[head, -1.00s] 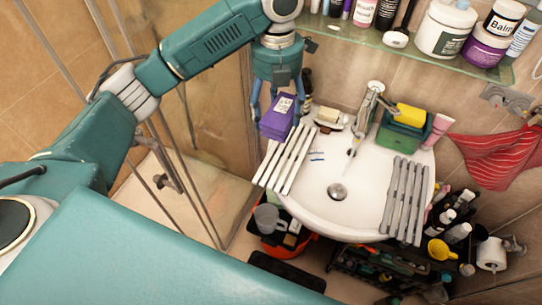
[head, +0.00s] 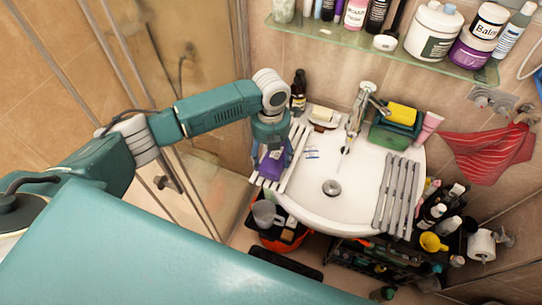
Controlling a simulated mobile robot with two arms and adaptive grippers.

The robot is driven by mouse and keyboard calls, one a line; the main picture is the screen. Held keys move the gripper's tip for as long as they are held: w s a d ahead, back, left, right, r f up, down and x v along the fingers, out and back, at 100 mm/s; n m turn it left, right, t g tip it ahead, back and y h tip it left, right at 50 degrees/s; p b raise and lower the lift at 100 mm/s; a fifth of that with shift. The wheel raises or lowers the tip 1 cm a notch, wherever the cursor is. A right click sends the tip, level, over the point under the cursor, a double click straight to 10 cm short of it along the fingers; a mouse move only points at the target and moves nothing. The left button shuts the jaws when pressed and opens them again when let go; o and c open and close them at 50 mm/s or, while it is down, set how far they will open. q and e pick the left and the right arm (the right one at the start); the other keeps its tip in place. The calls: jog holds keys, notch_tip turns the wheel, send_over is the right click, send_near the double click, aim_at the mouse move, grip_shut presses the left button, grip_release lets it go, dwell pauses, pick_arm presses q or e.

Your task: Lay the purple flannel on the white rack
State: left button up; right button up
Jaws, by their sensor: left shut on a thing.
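The purple flannel (head: 271,165) is a small folded block with a pale label, at the left side of the basin. My left gripper (head: 271,150) comes down from above and is shut on it. The white rack (head: 296,158) is a set of parallel white slats across the basin's left rim. The flannel is over the rack's left part and hides some slats. I cannot tell whether it touches them. My right gripper is not in view.
A grey slatted rack (head: 398,192) lies across the basin's right side. The tap (head: 358,110), a soap dish (head: 322,118) and a green tub with a yellow sponge (head: 402,113) stand at the back. A dark bottle (head: 298,92) stands close to my left arm. A glass shelf (head: 380,50) hangs above.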

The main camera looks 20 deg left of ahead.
aim_at(271, 155)
pick_arm(q)
jog(key=shift+f, duration=0.6)
jog(key=shift+f, duration=0.2)
jog(key=o, duration=1.2)
jog(key=shift+r, duration=0.15)
jog(key=shift+r, duration=0.25)
notch_tip(271, 155, up, 12)
jog(key=shift+f+b, duration=0.15)
jog(key=shift+b, duration=1)
